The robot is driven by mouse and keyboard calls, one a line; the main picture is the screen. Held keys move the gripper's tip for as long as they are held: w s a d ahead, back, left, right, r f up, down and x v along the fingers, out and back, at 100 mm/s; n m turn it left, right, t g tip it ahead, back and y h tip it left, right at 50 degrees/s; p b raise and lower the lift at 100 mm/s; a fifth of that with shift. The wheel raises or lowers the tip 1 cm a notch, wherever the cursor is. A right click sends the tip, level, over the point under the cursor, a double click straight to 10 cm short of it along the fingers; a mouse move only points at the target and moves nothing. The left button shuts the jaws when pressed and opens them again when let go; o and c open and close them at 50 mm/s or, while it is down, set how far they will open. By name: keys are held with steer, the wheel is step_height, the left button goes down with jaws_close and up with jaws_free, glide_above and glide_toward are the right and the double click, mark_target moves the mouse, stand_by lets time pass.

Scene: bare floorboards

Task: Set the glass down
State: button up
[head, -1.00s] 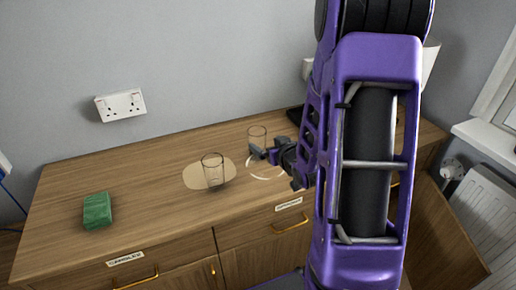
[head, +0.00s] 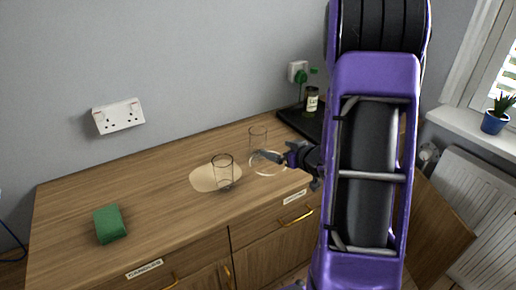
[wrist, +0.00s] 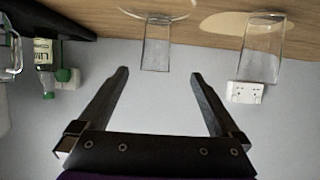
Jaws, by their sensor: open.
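A clear glass (head: 258,136) stands upright at the back of the wooden counter, by the rear edge of a white ring mark (head: 284,171).
A green block (head: 110,223) lies at the counter's left front. A black tray (head: 290,119) with a bottle (head: 312,100) is at the back right, partly hidden by my arm. A wall socket (head: 119,117) is behind. The counter's left middle is clear.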

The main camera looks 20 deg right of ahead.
mark_target(260, 144)
steer(key=b+x, duration=0.1)
steer(key=x, duration=1)
steer(key=shift+w+a+f, duration=0.1)
steer(key=shift+w+f, duration=0.15)
steer(key=shift+w, duration=0.1)
steer(key=shift+d+b+x, duration=0.2)
steer(key=shift+b+x, duration=0.05)
steer(key=shift+x, duration=1.1)
steer(key=shift+d+b+x, duration=0.15)
steer(key=shift+b+x, duration=0.1)
steer(key=shift+x, duration=1.1)
steer(key=shift+w+r, duration=0.1)
jaws_close()
